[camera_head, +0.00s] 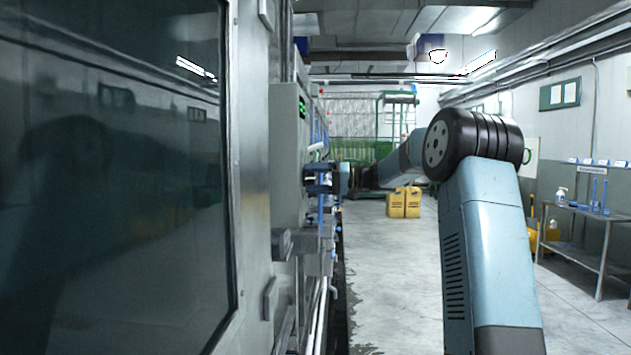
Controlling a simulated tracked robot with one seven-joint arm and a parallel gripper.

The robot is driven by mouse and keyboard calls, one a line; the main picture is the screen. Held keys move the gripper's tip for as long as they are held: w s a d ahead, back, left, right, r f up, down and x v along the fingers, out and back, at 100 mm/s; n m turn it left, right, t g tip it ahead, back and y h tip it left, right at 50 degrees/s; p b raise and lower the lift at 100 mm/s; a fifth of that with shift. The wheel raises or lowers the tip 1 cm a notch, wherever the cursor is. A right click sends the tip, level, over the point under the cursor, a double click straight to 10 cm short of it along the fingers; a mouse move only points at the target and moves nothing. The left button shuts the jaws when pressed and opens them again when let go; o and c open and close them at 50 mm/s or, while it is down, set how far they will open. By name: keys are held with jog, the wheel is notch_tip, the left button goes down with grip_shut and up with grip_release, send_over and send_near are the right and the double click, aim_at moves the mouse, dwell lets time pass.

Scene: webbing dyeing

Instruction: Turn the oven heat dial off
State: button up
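A grey control box (286,150) with a small green display (302,107) stands out from the machine on the left. Its front faces right and shows only edge-on. I cannot make out the heat dial; it may be on that face, hidden by the angle or by my gripper. My gripper (309,179) is at the right side of the box, pointing left at its lower front. The fingertips are very close to the face or touching it; I cannot tell which. The fingers are dark and small, so their opening is unclear.
A large dark glass panel (110,180) fills the left. Pipes and brackets (318,240) run below the box. Yellow containers (404,202) stand on the floor behind. A metal table (590,213) is at the right. The grey floor (395,280) between is clear.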

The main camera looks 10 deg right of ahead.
jog(key=shift+d, duration=0.1)
jog(key=v, duration=1.3)
jog(key=shift+d, duration=0.3)
jog(key=shift+s, duration=0.1)
jog(key=s+a+f+m+g+h, duration=0.15)
jog(key=s+a+h, duration=0.25)
jog(key=s+a, duration=0.45)
jog(key=s+a+f+m+g+h, duration=0.1)
jog(key=s+a+f+g+h, duration=0.2)
jog(key=s+a, duration=0.55)
jog(key=s+d+f+t+h, duration=0.1)
jog(key=s+f+h, duration=0.2)
jog(key=s, duration=0.6)
jog(key=s+d+f+t+h, duration=0.2)
jog(key=s+f+h, duration=0.1)
jog(key=s, duration=0.6)
jog(key=s+d+f+t+h, duration=0.1)
jog(key=s+f+h, duration=0.3)
jog(key=s, duration=0.5)
jog(key=shift+s+d+f+m, duration=0.35)
jog(key=shift+d+f+m, duration=0.05)
jog(key=shift+f+m, duration=0.1)
